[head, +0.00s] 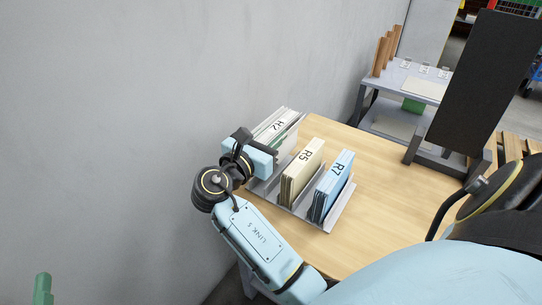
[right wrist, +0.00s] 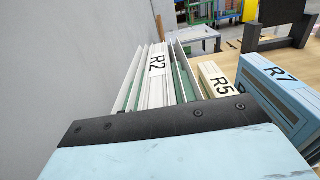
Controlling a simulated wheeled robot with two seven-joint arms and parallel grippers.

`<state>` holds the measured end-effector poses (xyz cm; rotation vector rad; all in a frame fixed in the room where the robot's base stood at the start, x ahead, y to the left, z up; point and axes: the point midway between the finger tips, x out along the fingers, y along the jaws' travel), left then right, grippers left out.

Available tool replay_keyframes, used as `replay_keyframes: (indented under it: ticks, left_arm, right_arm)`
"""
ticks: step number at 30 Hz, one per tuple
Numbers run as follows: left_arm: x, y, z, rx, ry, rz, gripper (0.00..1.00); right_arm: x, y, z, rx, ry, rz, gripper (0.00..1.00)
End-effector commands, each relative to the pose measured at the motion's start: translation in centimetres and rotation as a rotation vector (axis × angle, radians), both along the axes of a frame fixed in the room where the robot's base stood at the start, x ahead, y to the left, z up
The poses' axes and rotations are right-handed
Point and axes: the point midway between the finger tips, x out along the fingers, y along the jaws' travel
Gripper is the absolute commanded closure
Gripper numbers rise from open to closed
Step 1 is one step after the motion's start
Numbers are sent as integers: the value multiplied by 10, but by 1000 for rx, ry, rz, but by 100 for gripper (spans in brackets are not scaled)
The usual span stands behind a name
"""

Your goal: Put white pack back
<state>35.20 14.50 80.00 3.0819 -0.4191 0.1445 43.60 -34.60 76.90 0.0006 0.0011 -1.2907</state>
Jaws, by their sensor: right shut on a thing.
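My left gripper is not in view.
A cream pack (head: 303,172) marked R5 and a blue pack (head: 333,186) marked R7 stand in the stacker to the right. A grey wall (head: 120,120) is close on the left. The table (head: 375,180) is bare right of the stacker, up to a dark upright panel (head: 485,90).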

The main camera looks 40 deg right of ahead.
Motion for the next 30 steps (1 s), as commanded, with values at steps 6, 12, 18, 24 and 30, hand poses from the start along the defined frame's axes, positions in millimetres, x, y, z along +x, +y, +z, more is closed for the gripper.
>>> replay_keyframes:
  ticks: [6, 12, 18, 24, 30]
  left_arm:
    - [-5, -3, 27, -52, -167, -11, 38]
    - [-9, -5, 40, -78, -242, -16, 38]
    - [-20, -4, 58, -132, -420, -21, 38]
    - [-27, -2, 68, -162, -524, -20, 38]
    - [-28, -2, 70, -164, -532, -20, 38]
  right_arm:
    - [0, 0, -12, -2, -2, 1, 100]
    - [0, 0, -17, -2, -1, 1, 100]
    - [0, 0, -37, -2, 0, 1, 100]
    - [0, 0, -48, -2, -2, 1, 100]
    - [0, 0, -47, -2, -2, 1, 100]
